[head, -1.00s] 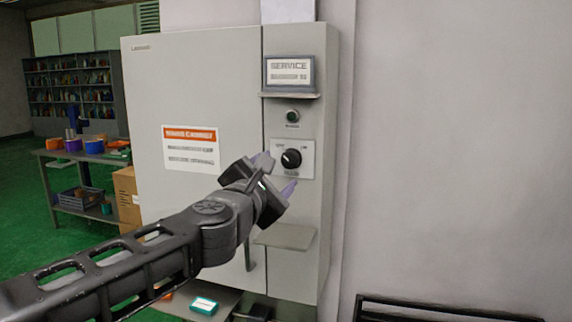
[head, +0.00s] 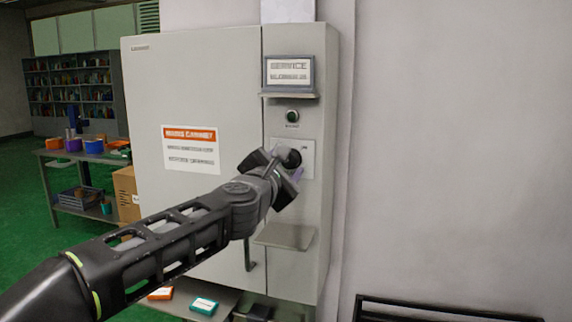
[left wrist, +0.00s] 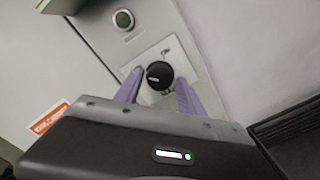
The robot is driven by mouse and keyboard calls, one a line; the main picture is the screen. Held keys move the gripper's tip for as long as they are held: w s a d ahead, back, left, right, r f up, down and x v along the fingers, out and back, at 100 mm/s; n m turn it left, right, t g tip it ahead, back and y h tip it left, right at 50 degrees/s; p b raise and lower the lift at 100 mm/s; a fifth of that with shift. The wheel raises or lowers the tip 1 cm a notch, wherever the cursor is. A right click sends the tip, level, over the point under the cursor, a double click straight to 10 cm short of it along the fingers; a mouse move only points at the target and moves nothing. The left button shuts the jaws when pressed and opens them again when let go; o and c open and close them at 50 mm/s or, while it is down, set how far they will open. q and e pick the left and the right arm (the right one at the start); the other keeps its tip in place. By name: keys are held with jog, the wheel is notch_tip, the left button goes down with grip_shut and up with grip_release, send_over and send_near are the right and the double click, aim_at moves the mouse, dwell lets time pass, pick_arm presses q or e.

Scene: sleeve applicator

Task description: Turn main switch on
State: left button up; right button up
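The main switch is a round black knob (left wrist: 160,75) on a pale square plate (left wrist: 148,92) on the cabinet's right-hand panel. In the head view the knob (head: 290,157) is partly hidden behind my left gripper (head: 284,170). In the left wrist view my left gripper (left wrist: 158,88) is open, with one purple finger on each side of the knob. I cannot tell whether the fingers touch it. My right gripper is not in view.
A green button (head: 292,116) and a service display (head: 290,72) on a small ledge are above the switch. A small shelf (head: 285,236) juts out below it. The grey cabinet door (head: 200,90) is shut. A black frame (head: 440,312) stands at lower right.

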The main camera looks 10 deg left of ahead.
pick_arm(q)
grip_shut()
jog(key=shift+m, duration=0.3)
dwell(0.3)
jog(key=m+p, duration=0.1)
jog(key=m, duration=0.2)
jog(key=shift+r+p, duration=0.1)
jog(key=shift+p, duration=0.3)
jog(key=m+p, duration=0.2)
jog(key=m, duration=0.3)
jog(key=shift+m, duration=0.3)
jog(key=m+p, duration=0.3)
jog(key=m, duration=0.2)
jog(key=shift+f+m+p, duration=0.2)
jog(key=shift+m+p, duration=0.5)
jog(key=shift+m, duration=1.1)
